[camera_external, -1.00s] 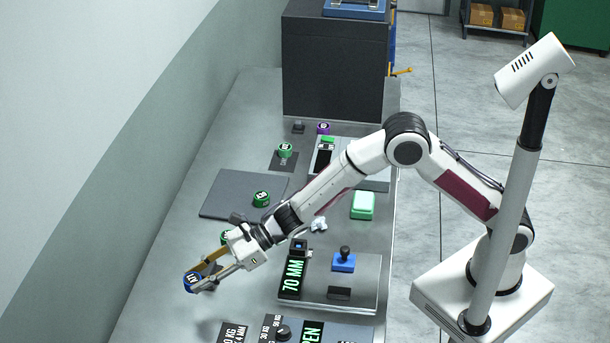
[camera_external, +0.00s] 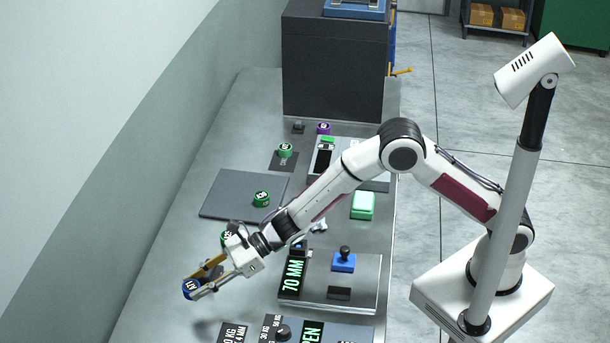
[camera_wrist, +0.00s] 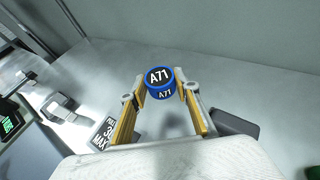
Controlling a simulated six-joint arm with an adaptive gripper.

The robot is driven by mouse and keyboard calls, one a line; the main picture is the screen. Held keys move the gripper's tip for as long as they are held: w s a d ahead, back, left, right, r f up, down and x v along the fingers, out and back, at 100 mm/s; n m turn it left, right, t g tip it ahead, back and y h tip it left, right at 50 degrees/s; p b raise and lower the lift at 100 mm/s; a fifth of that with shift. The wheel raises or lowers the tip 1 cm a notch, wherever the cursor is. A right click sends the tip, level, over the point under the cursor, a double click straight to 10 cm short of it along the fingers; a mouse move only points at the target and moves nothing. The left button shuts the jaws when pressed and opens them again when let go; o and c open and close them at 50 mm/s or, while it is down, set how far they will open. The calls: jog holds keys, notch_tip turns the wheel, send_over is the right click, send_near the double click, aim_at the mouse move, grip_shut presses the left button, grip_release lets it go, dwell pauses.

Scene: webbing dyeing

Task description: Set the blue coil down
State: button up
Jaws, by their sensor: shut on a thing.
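The blue coil (camera_external: 190,289), with a black top marked A71, is held between the fingertips of my gripper (camera_external: 203,283) at the left front of the bench. In the wrist view the blue coil (camera_wrist: 160,83) sits between the two yellow-padded fingers of my gripper (camera_wrist: 160,92), which touch it on both sides. Its label faces up. I cannot tell for sure whether its underside touches the bench (camera_external: 150,300).
A green coil (camera_external: 226,238) stands just behind my gripper, partly hidden. Another green coil (camera_external: 261,198) is on the dark mat (camera_external: 225,190). Bench around the blue coil looks clear.

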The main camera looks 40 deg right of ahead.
aim_at(203, 309)
jog(key=shift+f, duration=1.6)
jog(key=shift+f, duration=1.85)
jog(key=shift+f, duration=0.15)
jog(key=o, duration=1.1)
jog(key=shift+c, duration=0.2)
jog(key=shift+d+r, duration=0.1)
jog(key=shift+r, duration=0.1)
jog(key=shift+s+d+r, duration=0.1)
jog(key=shift+d+r, duration=0.1)
jog(key=shift+d, duration=0.2)
jog(key=shift+v, duration=5.45)
